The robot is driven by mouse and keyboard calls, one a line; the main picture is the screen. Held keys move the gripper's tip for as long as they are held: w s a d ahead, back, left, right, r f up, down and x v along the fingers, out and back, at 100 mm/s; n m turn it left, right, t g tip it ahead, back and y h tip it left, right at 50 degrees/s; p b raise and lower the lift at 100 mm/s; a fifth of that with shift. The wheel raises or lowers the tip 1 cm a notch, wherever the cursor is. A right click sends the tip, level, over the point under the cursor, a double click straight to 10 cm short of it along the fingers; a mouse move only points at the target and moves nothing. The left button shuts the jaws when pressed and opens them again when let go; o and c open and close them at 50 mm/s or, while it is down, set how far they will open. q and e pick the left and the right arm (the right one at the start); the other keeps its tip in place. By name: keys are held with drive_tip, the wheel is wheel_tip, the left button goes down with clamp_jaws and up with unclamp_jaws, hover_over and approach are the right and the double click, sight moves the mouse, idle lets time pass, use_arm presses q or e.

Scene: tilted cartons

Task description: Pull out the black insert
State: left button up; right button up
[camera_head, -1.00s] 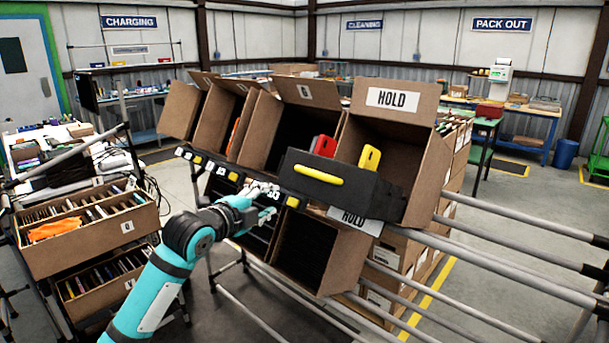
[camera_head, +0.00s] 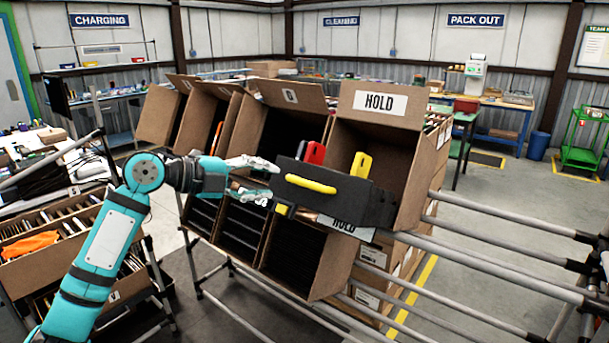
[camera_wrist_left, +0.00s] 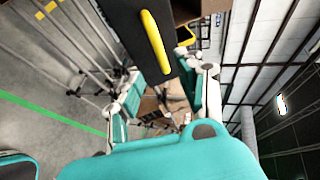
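The black insert (camera_head: 352,203) sticks out of the front of the tilted HOLD carton (camera_head: 408,150). It has a yellow bar handle (camera_head: 310,184) on its front face, and a red item (camera_head: 312,153) and a yellow item (camera_head: 361,164) stand up from it. My left gripper (camera_head: 268,181) is open and empty, just left of the insert's front. In the left wrist view, its fingers (camera_wrist_left: 168,84) are spread apart, with the insert (camera_wrist_left: 128,30) and the handle (camera_wrist_left: 155,40) ahead between them. The handle looks clear of both fingers. My right gripper is not in view.
Other tilted open cartons (camera_head: 275,135) stand in a row to the left, with a lower row of cartons (camera_head: 305,262) beneath. Metal rails (camera_head: 500,262) run to the right. Boxes of filed items (camera_head: 50,235) stand at the left, near my arm.

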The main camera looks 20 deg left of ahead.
sight(301, 183)
use_arm(q)
drive_tip(key=p+x, duration=0.3)
drive_tip(key=x, duration=0.6)
drive_tip(key=shift+w+d, duration=0.15)
drive_tip(key=shift+w+d+f+p, duration=0.2)
drive_tip(key=shift+w+p, duration=0.05)
drive_tip(key=shift+p, duration=0.05)
drive_tip(key=c, duration=0.7)
clamp_jaws()
drive_tip(key=shift+f, duration=0.1)
